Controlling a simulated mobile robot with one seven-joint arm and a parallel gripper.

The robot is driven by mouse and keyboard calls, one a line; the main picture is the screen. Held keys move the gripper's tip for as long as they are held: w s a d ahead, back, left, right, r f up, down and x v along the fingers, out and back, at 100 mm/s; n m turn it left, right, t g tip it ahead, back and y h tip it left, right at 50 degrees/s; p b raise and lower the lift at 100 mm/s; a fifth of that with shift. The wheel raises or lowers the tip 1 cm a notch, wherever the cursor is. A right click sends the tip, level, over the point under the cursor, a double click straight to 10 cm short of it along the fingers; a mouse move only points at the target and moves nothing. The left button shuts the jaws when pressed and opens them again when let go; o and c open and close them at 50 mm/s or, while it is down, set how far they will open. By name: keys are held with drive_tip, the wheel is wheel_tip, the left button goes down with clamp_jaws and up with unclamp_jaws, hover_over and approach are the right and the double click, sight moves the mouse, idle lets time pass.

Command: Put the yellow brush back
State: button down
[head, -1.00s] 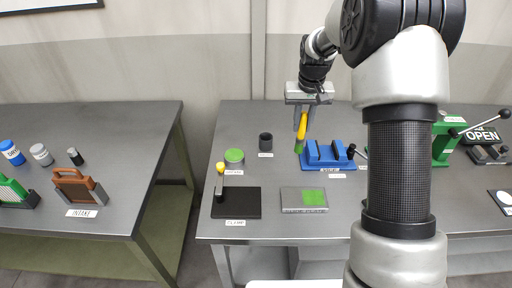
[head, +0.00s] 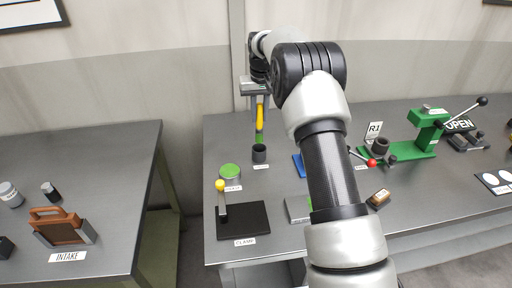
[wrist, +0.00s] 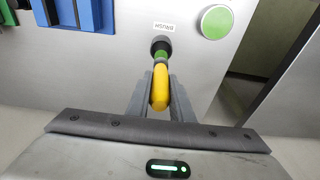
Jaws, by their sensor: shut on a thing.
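The yellow brush (head: 260,117) has a yellow handle and a green lower end. My gripper (head: 259,101) is shut on its handle and holds it upright, green end down. In the wrist view the brush (wrist: 160,88) sits between the two fingers of my gripper (wrist: 160,95). Its green end lines up with the dark round cup (head: 260,153), which stands at a label that reads as BRUSH in the wrist view. The cup (wrist: 160,44) is partly covered by the brush there. I cannot tell whether the tip is above the mouth or just inside it.
A green round pad (head: 230,171) lies left of the cup. A black clamp plate (head: 243,221) with a yellow-knobbed lever (head: 221,200) is nearer the front. A blue fixture (head: 299,165) is right of the cup, partly hidden by my arm. A green press (head: 425,130) stands further right.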

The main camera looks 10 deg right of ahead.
sight(260, 129)
wheel_tip(260, 129, down, 8)
idle(0.4)
drive_tip(key=shift+f, duration=0.1)
drive_tip(key=c, duration=1.6)
unclamp_jaws()
drive_tip(key=shift+o, duration=0.2)
